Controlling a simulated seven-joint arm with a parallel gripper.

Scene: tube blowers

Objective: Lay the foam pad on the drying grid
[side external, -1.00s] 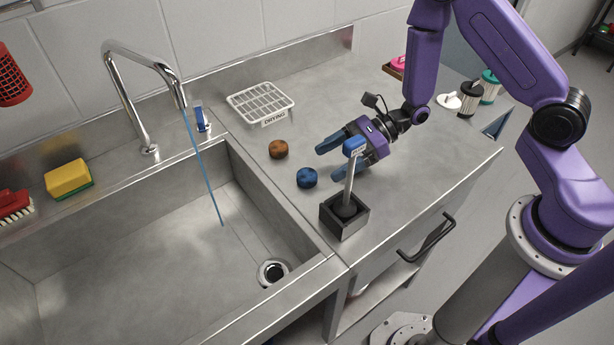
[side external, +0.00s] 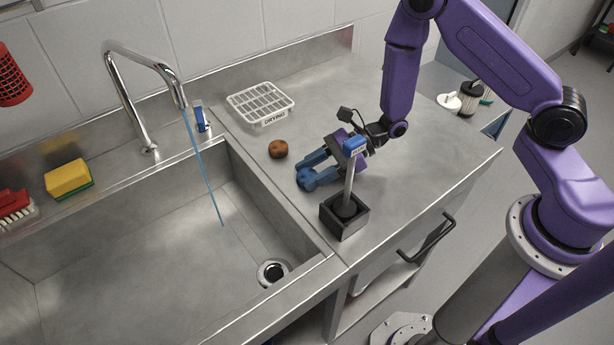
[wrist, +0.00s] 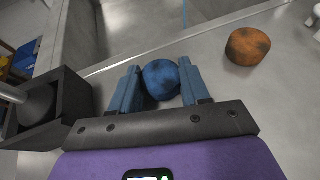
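No flat foam pad is plain to see. Two small round, spongy-looking pieces are on the steel counter: a blue one (wrist: 161,79) and a brown-orange one (wrist: 247,46), also in the side view (side external: 278,149). My gripper (side external: 303,180) is low over the counter. Its blue fingers (wrist: 161,86) stand on either side of the blue piece, close against it; whether they press on it I cannot tell. In the side view the fingers mostly hide the blue piece. The white drying grid (side external: 261,103), labelled DRYING, lies empty at the back of the counter.
A black square holder (side external: 344,217) with a blue-topped upright tool stands just in front of my gripper. The sink (side external: 150,260) with a tap (side external: 130,95) lies to the left. A yellow sponge (side external: 68,178) sits on its far ledge. Counter right of the grid is clear.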

